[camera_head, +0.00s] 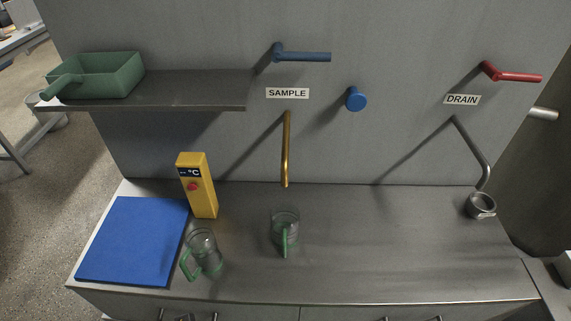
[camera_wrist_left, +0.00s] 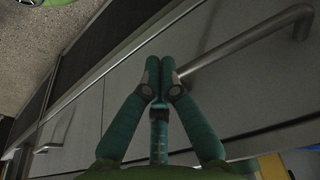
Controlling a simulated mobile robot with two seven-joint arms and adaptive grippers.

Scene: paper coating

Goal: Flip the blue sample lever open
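The blue sample lever (camera_head: 305,57) is on the grey wall above the SAMPLE label (camera_head: 287,93) in the head view. Its bar sticks out horizontally to the right from its pivot. A brass spout (camera_head: 286,150) hangs below the label. A glass mug with a green handle (camera_head: 285,231) stands on the counter under the spout. My left gripper (camera_wrist_left: 160,73) shows only in its own wrist view, with its green fingertips together and nothing between them. It is in front of grey cabinet fronts with a metal bar handle (camera_wrist_left: 245,42). My right gripper is not in view.
A red lever (camera_head: 512,74) is at the DRAIN label (camera_head: 461,99). A blue knob (camera_head: 356,99) is on the wall. A shelf (camera_head: 190,90) holds a green scoop tray (camera_head: 108,75). A yellow thermometer (camera_head: 197,186), second mug (camera_head: 203,253) and blue mat (camera_head: 133,241) are at left. The counter's right-centre is clear.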

